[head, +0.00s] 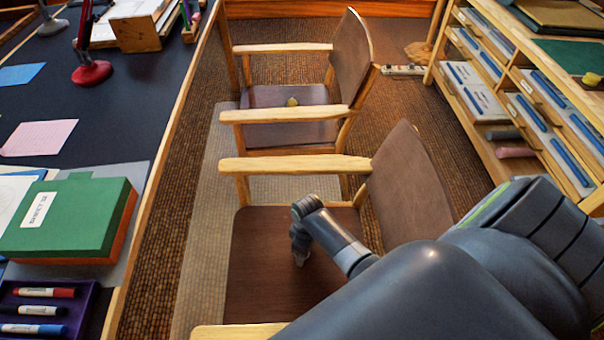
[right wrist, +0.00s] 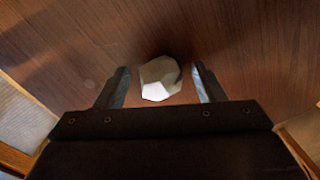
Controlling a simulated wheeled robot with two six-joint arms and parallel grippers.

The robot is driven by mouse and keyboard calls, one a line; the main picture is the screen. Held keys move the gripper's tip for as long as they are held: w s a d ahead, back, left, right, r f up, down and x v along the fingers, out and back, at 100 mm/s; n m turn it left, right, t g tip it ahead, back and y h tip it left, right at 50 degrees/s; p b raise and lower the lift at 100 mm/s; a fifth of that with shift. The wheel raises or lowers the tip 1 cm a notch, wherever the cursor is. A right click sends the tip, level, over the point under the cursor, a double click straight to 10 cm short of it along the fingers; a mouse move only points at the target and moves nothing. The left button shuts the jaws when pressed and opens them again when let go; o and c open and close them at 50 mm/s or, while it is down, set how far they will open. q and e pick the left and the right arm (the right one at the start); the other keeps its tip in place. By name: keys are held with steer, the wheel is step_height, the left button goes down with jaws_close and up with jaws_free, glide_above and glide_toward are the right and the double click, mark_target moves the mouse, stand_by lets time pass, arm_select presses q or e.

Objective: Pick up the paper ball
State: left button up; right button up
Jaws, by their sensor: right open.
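The paper ball (right wrist: 160,78) is white and faceted. In the right wrist view it lies on a brown wooden seat, between the two fingers of my right gripper (right wrist: 163,88). The fingers stand apart on either side of it, with a gap visible at least on the left. In the head view my right gripper (head: 301,250) points down over the seat of the nearer chair (head: 258,270). The paper ball is hidden there behind the gripper and arm. My left gripper is in neither view.
The nearer chair's wooden armrest (head: 295,165) and backrest (head: 408,185) stand close around my right arm. A dark desk (head: 130,100) is at left, a shelf unit (head: 510,80) at right.

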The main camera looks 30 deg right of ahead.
steer(key=c, duration=1.1)
steer(key=shift+r+p, duration=0.75)
steer(key=shift+p, duration=0.05)
step_height(320, 180, up, 2)
steer(key=shift+r+p, duration=0.1)
steer(key=shift+p, duration=1.15)
step_height(320, 180, up, 5)
steer(key=p, duration=0.5)
steer(key=shift+p, duration=0.4)
steer(key=shift+r+p, duration=0.7)
steer(key=shift+p, duration=0.15)
